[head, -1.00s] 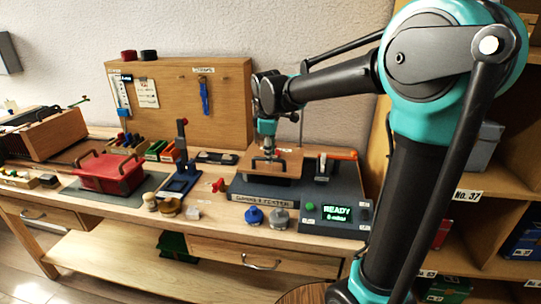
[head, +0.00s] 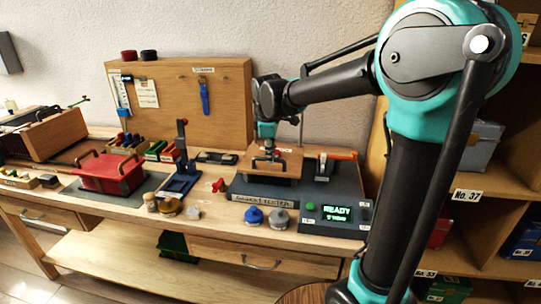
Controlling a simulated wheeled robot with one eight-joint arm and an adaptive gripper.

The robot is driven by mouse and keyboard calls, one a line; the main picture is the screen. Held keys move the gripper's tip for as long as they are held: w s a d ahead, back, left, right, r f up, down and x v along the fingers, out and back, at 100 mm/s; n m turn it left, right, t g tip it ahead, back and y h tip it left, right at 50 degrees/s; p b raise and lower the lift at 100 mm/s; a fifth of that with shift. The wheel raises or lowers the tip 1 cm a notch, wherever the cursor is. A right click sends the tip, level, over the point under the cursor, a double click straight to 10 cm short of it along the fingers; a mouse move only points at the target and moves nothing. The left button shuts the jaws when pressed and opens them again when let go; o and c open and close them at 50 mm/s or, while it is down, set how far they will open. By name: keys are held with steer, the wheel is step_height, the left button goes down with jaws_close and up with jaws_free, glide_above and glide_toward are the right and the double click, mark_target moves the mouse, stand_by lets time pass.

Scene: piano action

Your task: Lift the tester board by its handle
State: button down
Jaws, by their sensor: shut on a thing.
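The tester board (head: 288,168) is a flat brown wooden panel with a dark handle on top. It is above the grey tester base (head: 250,191) at the right of the bench. My gripper (head: 268,156) points down over the board and is shut on the dark handle (head: 269,162). The fingertips are small and partly merge with the handle in the head view. I cannot tell whether the board is clear of the base.
A console (head: 335,219) with a lit READY display stands right of the base. Blue (head: 254,215) and grey (head: 279,218) knobbed pieces stand in front. A blue stand (head: 181,172) and a red case (head: 108,173) are to the left. A pegboard (head: 180,102) stands behind.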

step_height(320, 180, up, 14)
stand_by(0.5)
steer(key=c, duration=1.6)
jaws_free()
steer(key=shift+f, duration=0.1)
steer(key=shift+o, duration=0.2)
step_height(320, 180, up, 12)
steer(key=s, duration=0.2)
steer(key=shift+a, duration=0.2)
steer(key=shift+s+f, duration=0.1)
